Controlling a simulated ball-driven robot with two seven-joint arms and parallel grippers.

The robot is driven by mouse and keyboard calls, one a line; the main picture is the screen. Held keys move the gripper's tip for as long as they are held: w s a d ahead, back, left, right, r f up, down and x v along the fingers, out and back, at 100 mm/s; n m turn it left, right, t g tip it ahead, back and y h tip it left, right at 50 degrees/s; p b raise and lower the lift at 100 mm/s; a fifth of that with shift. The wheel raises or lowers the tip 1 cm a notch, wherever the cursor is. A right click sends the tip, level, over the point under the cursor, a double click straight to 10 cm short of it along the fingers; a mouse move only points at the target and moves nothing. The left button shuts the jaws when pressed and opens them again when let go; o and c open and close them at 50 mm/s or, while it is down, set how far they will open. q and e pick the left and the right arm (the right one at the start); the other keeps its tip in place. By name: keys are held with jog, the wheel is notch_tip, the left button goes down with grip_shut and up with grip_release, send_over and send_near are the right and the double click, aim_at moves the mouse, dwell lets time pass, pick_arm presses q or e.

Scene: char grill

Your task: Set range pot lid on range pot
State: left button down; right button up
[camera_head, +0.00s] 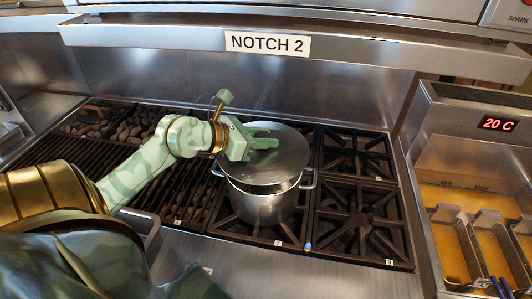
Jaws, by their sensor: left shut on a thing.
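The range pot (262,206) is a silver pot with side handles, standing upright on a front burner of the range. The round silver range pot lid (282,160) is over the pot's mouth and looks slightly tilted. A dark gap shows between the lid's edge and the pot at the front. My left gripper (262,143) is above the lid's upper left part and is shut on the lid, hiding its knob. Whether the lid touches the rim at the back is hidden. My right gripper is not in view.
A char grill grate (175,185) lies left of the pot, under my left arm. Empty burners (357,207) are free on the right. A fryer with baskets (455,240) stands at the far right. A steel shelf edge labelled NOTCH 2 (267,43) runs along the back above.

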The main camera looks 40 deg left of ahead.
pick_arm(q)
jog(key=w+f, duration=0.1)
jog(key=w+a+f, duration=0.1)
jog(key=f, duration=0.1)
jog(key=w+a+f+b, duration=0.1)
jog(key=f, duration=0.1)
jog(key=shift+a, duration=0.25)
jog(key=f, duration=0.3)
jog(key=shift+w+a+f, duration=0.15)
jog(key=shift+w+f, duration=0.2)
jog(key=shift+f, duration=0.05)
jog(key=shift+f+b, duration=0.35)
jog(key=shift+b, duration=0.05)
jog(key=c, duration=1.2)
grip_release()
jog(key=shift+o, duration=0.6)
